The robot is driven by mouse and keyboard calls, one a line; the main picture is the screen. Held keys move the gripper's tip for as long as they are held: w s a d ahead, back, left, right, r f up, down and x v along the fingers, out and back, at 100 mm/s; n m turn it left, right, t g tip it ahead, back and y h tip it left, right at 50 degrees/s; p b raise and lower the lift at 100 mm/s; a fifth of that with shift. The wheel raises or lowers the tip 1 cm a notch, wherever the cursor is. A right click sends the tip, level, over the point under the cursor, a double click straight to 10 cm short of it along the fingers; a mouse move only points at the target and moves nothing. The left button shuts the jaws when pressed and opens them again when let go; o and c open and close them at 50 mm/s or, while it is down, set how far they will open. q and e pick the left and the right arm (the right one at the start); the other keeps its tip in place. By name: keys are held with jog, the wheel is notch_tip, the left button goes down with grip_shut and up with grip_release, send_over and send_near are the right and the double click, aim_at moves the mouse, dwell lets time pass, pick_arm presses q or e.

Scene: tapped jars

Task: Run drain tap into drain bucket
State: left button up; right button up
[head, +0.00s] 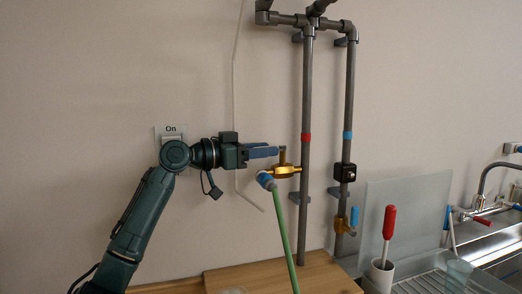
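A brass tap (288,170) with a short upright lever sits on the grey pipe with the red band. A blue connector (265,180) at its outlet carries a green hose (283,232) that runs down out of the frame. My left gripper (278,151) points right, its fingertips right beside the lever; I cannot tell whether they touch it. Its fingers are seen side-on, so the gap between them is unclear. A second brass tap (342,224) with a blue lever is low on the blue-banded pipe. No bucket is clearly identifiable. My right gripper is out of view.
A wooden counter (325,278) lies below the pipes. The sink (498,248) with a faucet is at right. A wall switch marked On is behind my arm.

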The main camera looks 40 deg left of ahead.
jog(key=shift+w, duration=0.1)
pick_arm(q)
jog(key=shift+r, duration=0.25)
notch_tip(320, 180, up, 8)
jog(key=shift+r+p, duration=0.1)
jog(key=shift+p, duration=0.5)
jog(key=shift+r, duration=0.7)
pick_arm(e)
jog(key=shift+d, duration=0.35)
